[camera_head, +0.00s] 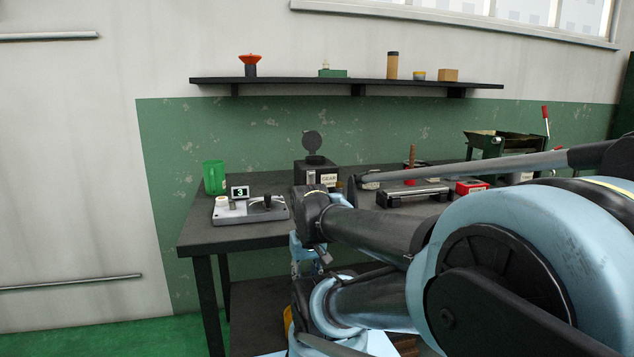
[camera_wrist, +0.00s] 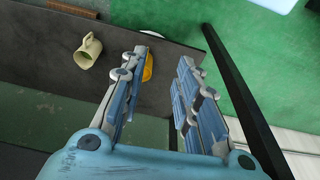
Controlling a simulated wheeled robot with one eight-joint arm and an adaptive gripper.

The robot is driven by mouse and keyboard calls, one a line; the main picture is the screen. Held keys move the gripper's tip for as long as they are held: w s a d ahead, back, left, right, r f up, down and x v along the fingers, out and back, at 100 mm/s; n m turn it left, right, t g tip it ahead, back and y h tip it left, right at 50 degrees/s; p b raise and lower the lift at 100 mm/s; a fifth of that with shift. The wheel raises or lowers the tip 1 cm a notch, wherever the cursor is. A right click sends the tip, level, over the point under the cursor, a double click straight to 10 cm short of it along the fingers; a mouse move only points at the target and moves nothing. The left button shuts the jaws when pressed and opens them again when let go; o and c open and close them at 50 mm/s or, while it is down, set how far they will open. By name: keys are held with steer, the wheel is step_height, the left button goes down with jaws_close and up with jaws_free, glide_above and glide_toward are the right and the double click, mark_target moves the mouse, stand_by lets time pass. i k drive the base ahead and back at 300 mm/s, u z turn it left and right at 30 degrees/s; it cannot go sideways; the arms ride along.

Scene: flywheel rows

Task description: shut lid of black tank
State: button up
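The black tank (camera_head: 313,176) stands at the back of the workbench in the head view, with a pale "GEAR" label on its front. Its round dark lid (camera_head: 313,142) stands raised, upright above the tank's top. The tank is not in the wrist view. My gripper (camera_wrist: 158,68) is open and empty in the wrist view, its two fingers apart. In the head view it is mostly hidden behind my arm, low in front of the bench and below the tank.
A wall shelf (camera_head: 300,81) runs above. A beige mug (camera_wrist: 87,51) and a yellow object (camera_wrist: 148,68) lie below my gripper.

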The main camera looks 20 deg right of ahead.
mark_target(312, 141)
steer(key=u, duration=0.65)
steer(key=k, duration=1.2)
steer(key=z, duration=0.7)
steer(key=i, duration=1)
